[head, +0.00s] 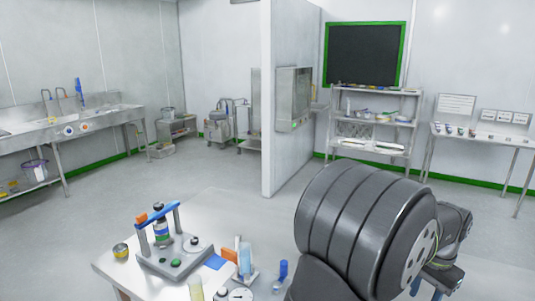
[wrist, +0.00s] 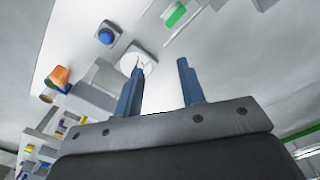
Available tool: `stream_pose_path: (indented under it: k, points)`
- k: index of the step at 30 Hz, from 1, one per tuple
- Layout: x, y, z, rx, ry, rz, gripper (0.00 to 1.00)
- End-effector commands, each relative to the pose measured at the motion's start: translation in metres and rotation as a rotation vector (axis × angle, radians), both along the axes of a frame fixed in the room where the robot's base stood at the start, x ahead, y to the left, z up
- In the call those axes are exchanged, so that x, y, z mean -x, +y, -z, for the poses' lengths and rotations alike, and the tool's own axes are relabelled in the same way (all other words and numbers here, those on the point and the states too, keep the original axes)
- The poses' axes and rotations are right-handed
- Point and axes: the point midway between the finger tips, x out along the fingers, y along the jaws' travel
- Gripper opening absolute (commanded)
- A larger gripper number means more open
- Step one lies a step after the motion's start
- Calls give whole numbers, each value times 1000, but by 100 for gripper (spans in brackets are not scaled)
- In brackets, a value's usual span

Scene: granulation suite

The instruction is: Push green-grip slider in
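My gripper (wrist: 160,64) is open in the wrist view, with its two blue fingers apart and nothing between them. A green oblong grip (wrist: 176,16) on a pale bar shows at the top of the wrist view, beyond the fingertips and apart from them. It looks like the green-grip slider; how far it sticks out cannot be told. In the head view, a small green part (head: 294,125) shows low on the grey wall cabinet; I cannot tell whether it is the same thing. My gripper is partly hidden behind my dark arm at the lower right of the head view.
A round white dial (wrist: 139,61) lies behind the left finger, with a blue button (wrist: 105,37) near it. In the head view, a white table (head: 120,272) holds a grey fixture (head: 190,263) and several small items. Open floor lies beyond it.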

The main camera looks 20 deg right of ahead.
Motion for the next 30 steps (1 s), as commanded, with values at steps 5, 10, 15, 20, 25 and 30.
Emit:
stream_pose_path:
  k: [5,10,15,20,25,30]
  points:
    - [0,0,0,0,0,-141,36]
    - [0,0,0,0,0,-277,36]
    - [0,0,0,0,0,-414,36]
    - [0,0,0,0,0,-542,36]
    - [0,1,31,-6,0,-573,36]
    - [0,1,65,-5,0,-571,36]
